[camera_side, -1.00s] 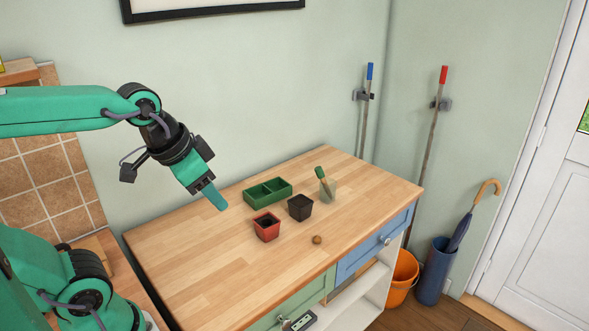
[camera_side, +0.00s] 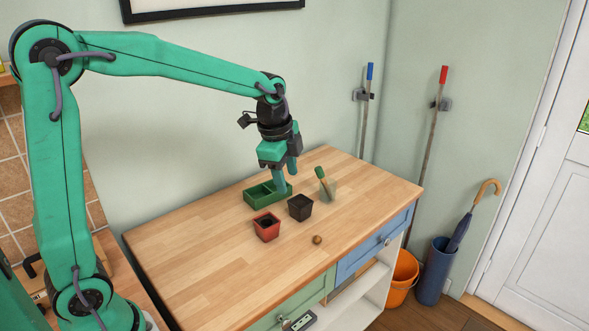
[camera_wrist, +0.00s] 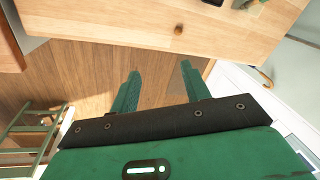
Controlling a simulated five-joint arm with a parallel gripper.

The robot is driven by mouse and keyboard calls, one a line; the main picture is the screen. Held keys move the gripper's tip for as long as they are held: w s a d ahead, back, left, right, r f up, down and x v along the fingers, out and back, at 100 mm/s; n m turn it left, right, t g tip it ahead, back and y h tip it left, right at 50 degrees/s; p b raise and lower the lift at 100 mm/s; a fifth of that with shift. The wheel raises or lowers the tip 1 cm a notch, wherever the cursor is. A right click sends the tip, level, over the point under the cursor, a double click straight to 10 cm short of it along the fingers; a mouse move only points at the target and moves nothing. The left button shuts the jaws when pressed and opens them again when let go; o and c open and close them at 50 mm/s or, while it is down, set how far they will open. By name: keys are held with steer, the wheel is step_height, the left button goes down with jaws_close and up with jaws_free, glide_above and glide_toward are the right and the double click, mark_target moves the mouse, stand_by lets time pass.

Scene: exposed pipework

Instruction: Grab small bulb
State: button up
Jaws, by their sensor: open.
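The small brown bulb (camera_side: 317,240) lies on the wooden worktop, near its front edge and in front of the black pot. It also shows in the wrist view (camera_wrist: 179,30), beyond my fingertips. My gripper (camera_side: 282,187) hangs above the back part of the worktop, in front of the green tray in the side view and left of the black pot. It is up and to the left of the bulb and apart from it. In the wrist view my gripper (camera_wrist: 158,72) has its two green fingers spread, with nothing between them.
A green divided tray (camera_side: 257,196), a red pot (camera_side: 266,228), a black pot (camera_side: 300,208) and a clear container (camera_side: 329,190) holding a green-handled tool stand on the worktop (camera_side: 210,265). The worktop's left part is clear. The bulb has free room around it.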

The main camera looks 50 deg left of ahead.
steer(key=w+f+m+g, duration=0.1)
steer(key=w+f+m, duration=0.4)
steer(key=w+f, duration=0.25)
steer(key=m+g, duration=0.1)
steer(key=m, duration=0.4)
glide_toward(317, 239)
steer(key=shift+w+a+f, duration=0.3)
steer(key=shift+w+f, duration=0.15)
steer(key=shift+w, duration=0.15)
steer(key=shift+f, duration=0.15)
steer(key=shift+f, duration=1.2)
steer(key=shift+f, duration=0.1)
steer(key=shift+s+f, duration=0.15)
steer(key=shift+f, duration=2.35)
steer(key=shift+c, duration=0.5)
jaws_close()
